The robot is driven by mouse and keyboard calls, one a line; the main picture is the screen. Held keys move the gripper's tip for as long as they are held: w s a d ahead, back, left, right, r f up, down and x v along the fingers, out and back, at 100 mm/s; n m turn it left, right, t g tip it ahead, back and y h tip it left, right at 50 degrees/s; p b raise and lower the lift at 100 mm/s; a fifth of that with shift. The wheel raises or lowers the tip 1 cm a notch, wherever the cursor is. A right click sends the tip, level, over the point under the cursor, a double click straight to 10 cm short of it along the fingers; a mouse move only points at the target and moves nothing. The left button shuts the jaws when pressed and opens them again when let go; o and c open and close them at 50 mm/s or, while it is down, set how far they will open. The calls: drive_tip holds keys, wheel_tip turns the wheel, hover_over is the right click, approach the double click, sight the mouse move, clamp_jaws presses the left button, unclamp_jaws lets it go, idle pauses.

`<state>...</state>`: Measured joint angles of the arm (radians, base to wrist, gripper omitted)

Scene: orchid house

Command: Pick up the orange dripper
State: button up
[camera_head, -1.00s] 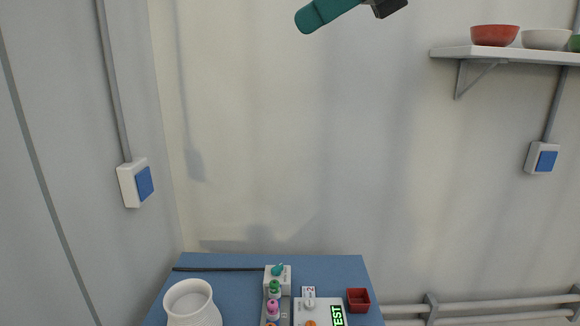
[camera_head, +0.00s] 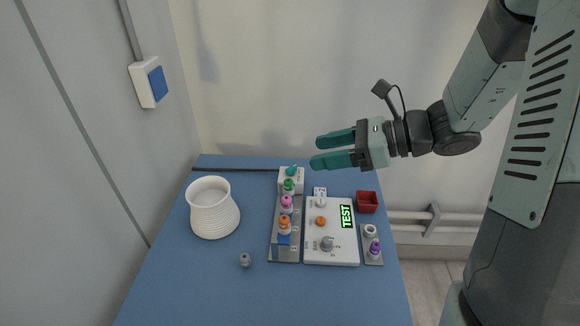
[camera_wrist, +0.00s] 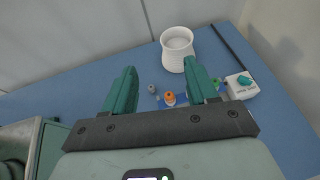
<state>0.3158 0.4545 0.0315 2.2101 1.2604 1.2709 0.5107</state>
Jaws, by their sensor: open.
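The right finger partly hides the rack there.
A white ribbed pot (camera_head: 213,222) stands left of the rack. A grey piece (camera_head: 245,260) lies in front. Right are a tester box (camera_head: 341,251) with an orange knob, a red tray (camera_head: 367,202) and a small holder with a purple dripper (camera_head: 375,248). The front of the blue table is clear.

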approach(284, 220)
drive_tip(key=w+f, duration=0.1)
drive_tip(key=x, duration=1.1)
drive_tip(key=shift+s+a, duration=0.15)
drive_tip(key=shift+a, duration=0.25)
drive_tip(key=shift+c, duration=0.3)
drive_tip(key=c, duration=1)
